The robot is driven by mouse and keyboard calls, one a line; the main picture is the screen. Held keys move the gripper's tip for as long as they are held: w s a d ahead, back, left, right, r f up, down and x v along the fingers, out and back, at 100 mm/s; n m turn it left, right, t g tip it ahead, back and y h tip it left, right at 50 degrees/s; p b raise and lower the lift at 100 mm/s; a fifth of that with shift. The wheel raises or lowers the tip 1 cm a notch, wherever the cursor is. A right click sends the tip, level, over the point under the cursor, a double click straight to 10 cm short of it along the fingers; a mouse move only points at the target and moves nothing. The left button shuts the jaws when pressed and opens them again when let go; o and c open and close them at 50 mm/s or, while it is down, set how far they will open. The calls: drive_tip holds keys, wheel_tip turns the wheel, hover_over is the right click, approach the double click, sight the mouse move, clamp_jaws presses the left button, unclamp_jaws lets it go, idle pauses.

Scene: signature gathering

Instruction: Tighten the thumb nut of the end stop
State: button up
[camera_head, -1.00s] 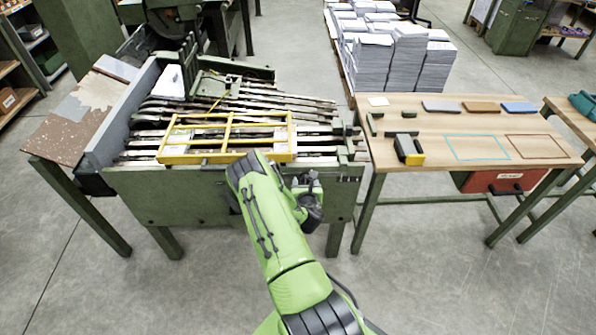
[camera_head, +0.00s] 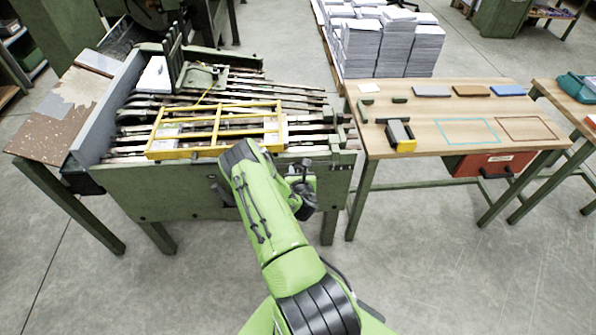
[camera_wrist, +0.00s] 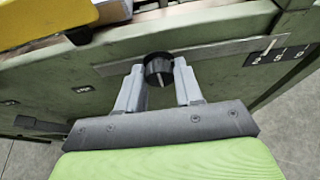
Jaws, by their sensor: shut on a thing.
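The thumb nut (camera_wrist: 158,66) is a small round black knob with a light line on its face. It sits on the front of the green machine (camera_wrist: 215,68), by a grey metal strip (camera_wrist: 112,68). My gripper (camera_wrist: 160,80) has its two grey fingers shut on the thumb nut, one on each side. In the head view my green arm reaches to the machine's front side, and the fingers and nut are hidden behind it. I cannot tell the rest of the end stop apart from the machine front.
A yellow frame (camera_head: 217,148) lies on top of the machine, just above my arm. A wooden table (camera_head: 470,105) with small blocks stands on the right. Paper stacks (camera_head: 375,48) stand behind. The floor in front is clear.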

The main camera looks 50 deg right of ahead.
drive_tip(key=shift+s+r+m+t+y+p, duration=0.15)
drive_tip(key=shift+m+t+y+p, duration=0.2)
drive_tip(key=shift+m+p, duration=0.5)
drive_tip(key=shift+d+m+t+p, duration=0.1)
drive_tip(key=shift+m+t+p, duration=0.3)
drive_tip(key=shift+p, duration=0.25)
drive_tip(key=m+t, duration=0.1)
drive_tip(key=m+t+y, duration=0.1)
drive_tip(key=m, duration=0.1)
drive_tip(key=shift+s+d+f, duration=0.1)
drive_tip(key=shift+f, duration=0.2)
drive_tip(key=m+t, duration=0.1)
drive_tip(key=m, duration=0.1)
drive_tip(key=m+t+b, duration=0.1)
drive_tip(key=m, duration=0.1)
drive_tip(key=shift+s+d+f+y, duration=0.1)
drive_tip(key=shift+f+y, duration=0.1)
drive_tip(key=shift+y, duration=0.15)
drive_tip(key=shift+m+t+b, duration=0.85)
drive_tip(key=shift+m, duration=1)
drive_tip(key=shift+f, duration=0.1)
drive_tip(key=o, duration=1)
drive_tip(key=shift+o, duration=0.2)
